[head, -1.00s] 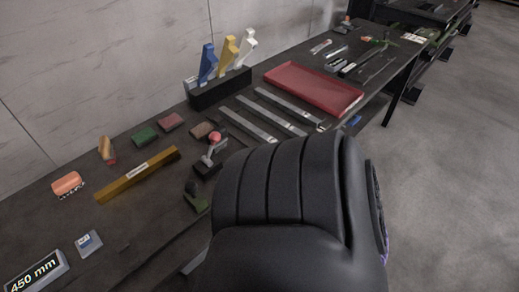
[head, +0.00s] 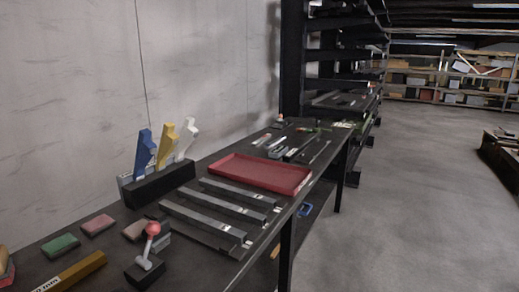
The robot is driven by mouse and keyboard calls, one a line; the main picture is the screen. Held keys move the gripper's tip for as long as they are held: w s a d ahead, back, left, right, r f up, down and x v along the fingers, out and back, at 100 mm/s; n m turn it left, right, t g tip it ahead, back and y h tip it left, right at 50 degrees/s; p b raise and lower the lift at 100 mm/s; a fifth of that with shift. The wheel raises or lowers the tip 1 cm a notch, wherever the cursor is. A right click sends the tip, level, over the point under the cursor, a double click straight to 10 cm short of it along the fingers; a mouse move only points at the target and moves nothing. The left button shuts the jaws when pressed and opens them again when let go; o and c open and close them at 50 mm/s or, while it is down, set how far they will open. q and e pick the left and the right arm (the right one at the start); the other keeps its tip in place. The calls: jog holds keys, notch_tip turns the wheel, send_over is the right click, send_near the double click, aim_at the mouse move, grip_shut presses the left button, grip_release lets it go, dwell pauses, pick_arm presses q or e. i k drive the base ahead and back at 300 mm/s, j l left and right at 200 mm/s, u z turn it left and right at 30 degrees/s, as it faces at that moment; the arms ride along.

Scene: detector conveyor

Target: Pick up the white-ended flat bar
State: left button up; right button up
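Three grey flat bars lie side by side on the dark table, just in front of the red tray. The nearest bar (head: 202,227), the middle bar (head: 218,209) and the far bar (head: 236,193) run slantwise toward the table's right edge. Small whitish marks show near their right ends; at this size I cannot tell which one is the white-ended bar. Neither of my grippers is in view.
A red tray (head: 262,174) lies behind the bars. A black holder (head: 160,186) with blue, yellow and white pieces stands to their left. A red-knobbed lever (head: 152,230) stands in front, near a yellow bar (head: 78,271). Open floor (head: 420,220) lies right.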

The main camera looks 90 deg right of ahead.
aim_at(264, 137)
jog(key=z, duration=0.5)
jog(key=i+j+z, duration=0.1)
jog(key=z, duration=0.85)
jog(key=j+z, duration=0.15)
jog(key=z, duration=0.35)
jog(key=j+z, duration=0.1)
jog(key=z, duration=0.9)
jog(key=j, duration=0.1)
